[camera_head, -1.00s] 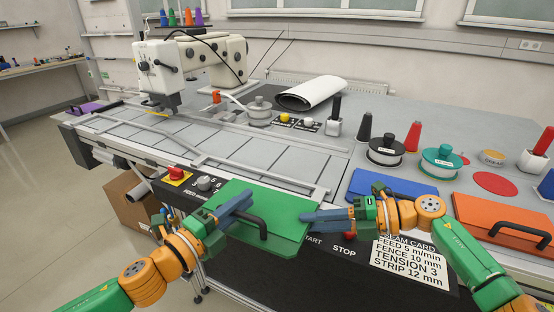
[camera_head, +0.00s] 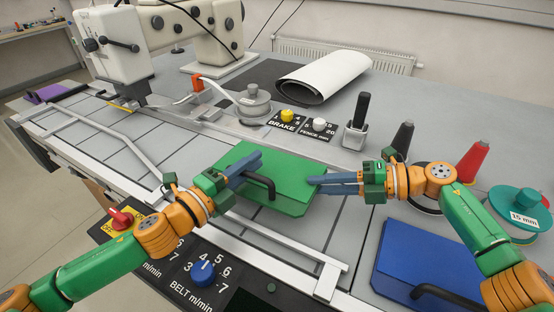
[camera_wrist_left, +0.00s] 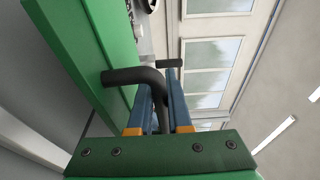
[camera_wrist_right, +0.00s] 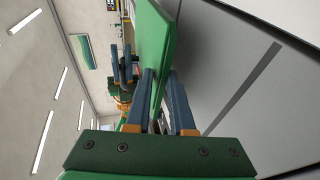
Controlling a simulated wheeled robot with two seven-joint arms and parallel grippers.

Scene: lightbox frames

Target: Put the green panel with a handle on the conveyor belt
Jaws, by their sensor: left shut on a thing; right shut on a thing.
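The green panel (camera_head: 287,192) with a black handle (camera_head: 262,184) is held between my two grippers, over the right part of the grey segmented conveyor belt (camera_head: 150,152). My left gripper (camera_head: 250,172) is shut on the black handle, which also shows between its fingers in the left wrist view (camera_wrist_left: 140,77). My right gripper (camera_head: 322,183) is shut on the panel's right edge; the panel edge runs between its fingers in the right wrist view (camera_wrist_right: 158,65). I cannot tell whether the panel's underside touches the belt.
A metal rail (camera_head: 285,245) runs along the belt's front side. A control panel with a blue knob (camera_head: 203,273) is in front. A blue panel (camera_head: 432,262) lies at right. The sewing machine (camera_head: 118,45) stands at back left. Spools and a grey-white holder (camera_head: 355,137) stand behind my right arm.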

